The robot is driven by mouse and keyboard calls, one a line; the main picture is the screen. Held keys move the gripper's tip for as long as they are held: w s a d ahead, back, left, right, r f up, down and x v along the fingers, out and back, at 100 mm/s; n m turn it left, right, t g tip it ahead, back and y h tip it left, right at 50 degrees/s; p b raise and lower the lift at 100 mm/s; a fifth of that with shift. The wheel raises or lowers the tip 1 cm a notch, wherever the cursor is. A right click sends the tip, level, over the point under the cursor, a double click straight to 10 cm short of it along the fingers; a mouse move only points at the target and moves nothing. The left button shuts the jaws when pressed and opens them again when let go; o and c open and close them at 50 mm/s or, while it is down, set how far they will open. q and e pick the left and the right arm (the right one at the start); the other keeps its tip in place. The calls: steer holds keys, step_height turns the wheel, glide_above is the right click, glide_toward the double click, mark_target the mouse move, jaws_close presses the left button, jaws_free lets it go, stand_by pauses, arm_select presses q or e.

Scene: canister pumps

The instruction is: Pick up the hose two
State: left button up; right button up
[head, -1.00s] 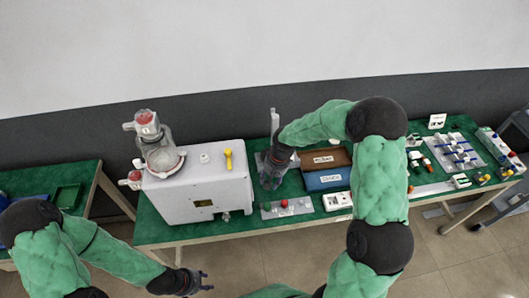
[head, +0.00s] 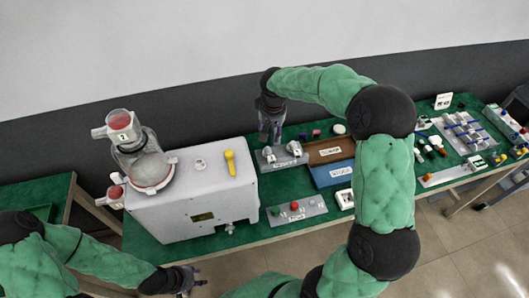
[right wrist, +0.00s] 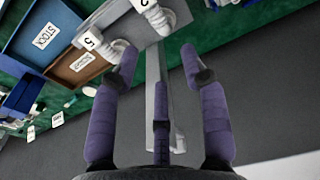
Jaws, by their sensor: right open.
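Two white curved hoses stand on a grey plate (head: 281,159) beside the white pump box. The left hose (head: 268,155) is just below my right gripper (head: 270,138), and the other hose (head: 294,148) stands to its right. My right gripper is open, pointing down, with nothing held. In the right wrist view, its fingers (right wrist: 159,65) are spread, and a hose with a numbered tag (right wrist: 90,39) shows beside the left finger, partly hidden by it. A second hose (right wrist: 156,17) shows at the top. My left gripper (head: 203,276) is at lower left, open and empty.
The white pump box (head: 196,196) carries a yellow-handled tool (head: 230,162) and a glass canister (head: 145,165). Brown (head: 330,149) and blue trays (head: 333,173) lie right of the hoses. A plate with coloured knobs (head: 293,213) is in front.

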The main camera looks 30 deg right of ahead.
steer(key=shift+s+f, duration=0.1)
steer(key=shift+f, duration=0.2)
glide_above(270, 149)
step_height(270, 149, down, 4)
steer(key=shift+f+b, duration=0.2)
steer(key=shift+b, duration=0.25)
steer(key=shift+s+f, duration=0.1)
steer(key=shift+f, duration=0.35)
step_height(270, 149, down, 4)
steer(key=shift+d+f+b, duration=0.15)
steer(key=shift+f+b, duration=0.1)
steer(key=shift+b, duration=0.35)
steer(key=c, duration=0.9)
